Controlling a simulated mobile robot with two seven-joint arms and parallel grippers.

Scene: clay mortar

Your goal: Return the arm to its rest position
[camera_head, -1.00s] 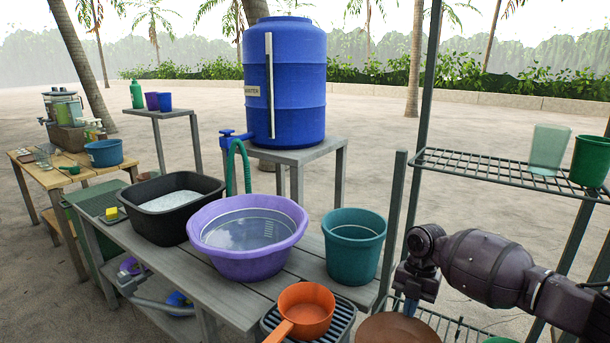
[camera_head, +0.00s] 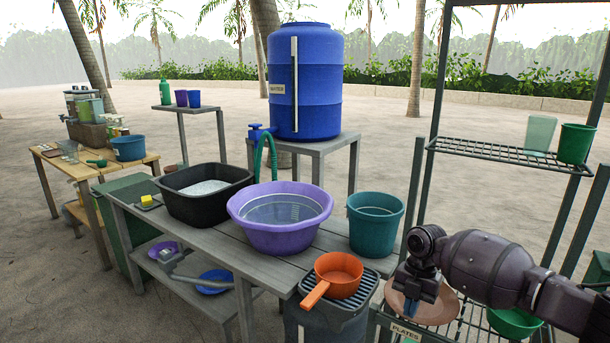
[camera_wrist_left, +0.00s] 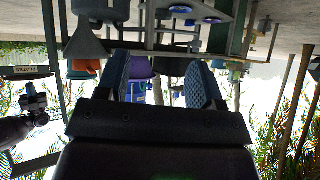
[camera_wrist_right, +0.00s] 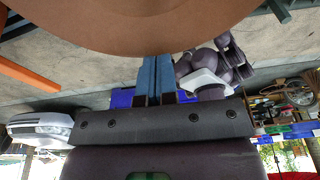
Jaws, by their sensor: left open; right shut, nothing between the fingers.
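My right arm comes in from the right in the head view. Its gripper (camera_head: 411,305) points down at the left end of the wire rack, in front of a brown round plate (camera_head: 440,305). In the right wrist view the blue fingers (camera_wrist_right: 155,80) are together with nothing between them, and the plate's brown underside or face (camera_wrist_right: 130,25) fills the top; whether they touch is unclear. My left gripper is outside the head view. In the left wrist view its fingers (camera_wrist_left: 158,80) are wide apart and empty.
A wooden bench (camera_head: 215,243) holds a black tub (camera_head: 197,212), a purple basin (camera_head: 280,238) and a teal bucket (camera_head: 375,232). The wire rack's upper shelf (camera_head: 490,151) stands behind my right arm.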

